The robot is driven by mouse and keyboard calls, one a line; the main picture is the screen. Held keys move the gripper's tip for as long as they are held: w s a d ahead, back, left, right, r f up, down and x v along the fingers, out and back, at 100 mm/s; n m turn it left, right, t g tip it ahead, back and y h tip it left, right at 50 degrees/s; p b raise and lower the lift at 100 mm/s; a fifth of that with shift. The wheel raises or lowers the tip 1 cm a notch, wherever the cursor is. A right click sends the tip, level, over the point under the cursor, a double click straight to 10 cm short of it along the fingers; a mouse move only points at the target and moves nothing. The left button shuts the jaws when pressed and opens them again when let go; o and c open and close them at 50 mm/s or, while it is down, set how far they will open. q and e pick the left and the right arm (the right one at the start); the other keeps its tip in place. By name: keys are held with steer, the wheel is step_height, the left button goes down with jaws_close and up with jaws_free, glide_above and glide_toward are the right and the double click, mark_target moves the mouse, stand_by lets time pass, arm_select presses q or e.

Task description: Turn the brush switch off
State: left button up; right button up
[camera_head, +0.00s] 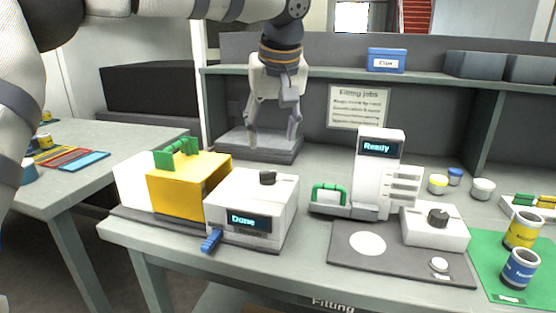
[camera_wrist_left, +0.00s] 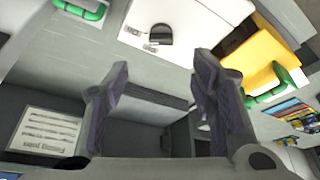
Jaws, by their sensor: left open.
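A second dark knob (camera_head: 438,217) sits on a low white box (camera_head: 420,235) at the right. My left gripper (camera_head: 272,138) points down, open and empty, above and behind the "Done" box. In the left wrist view, its open fingers (camera_wrist_left: 162,65) are apart from the box and its dark knob (camera_wrist_left: 160,34). My right gripper is not in view.
A yellow housing (camera_head: 175,190) with a green handle stands left of the "Done" box. A white tower (camera_head: 378,165) reading "Ready" stands right of it, beside a green-handled piece (camera_head: 329,196). Several cans and jars stand at the right. A shelf (camera_head: 330,73) runs behind the gripper.

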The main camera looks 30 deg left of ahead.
mark_target(268, 172)
arm_select(q)
steer(key=x, duration=1)
steer(key=shift+s+f, duration=0.1)
steer(key=shift+f, duration=0.1)
steer(key=c, duration=1.1)
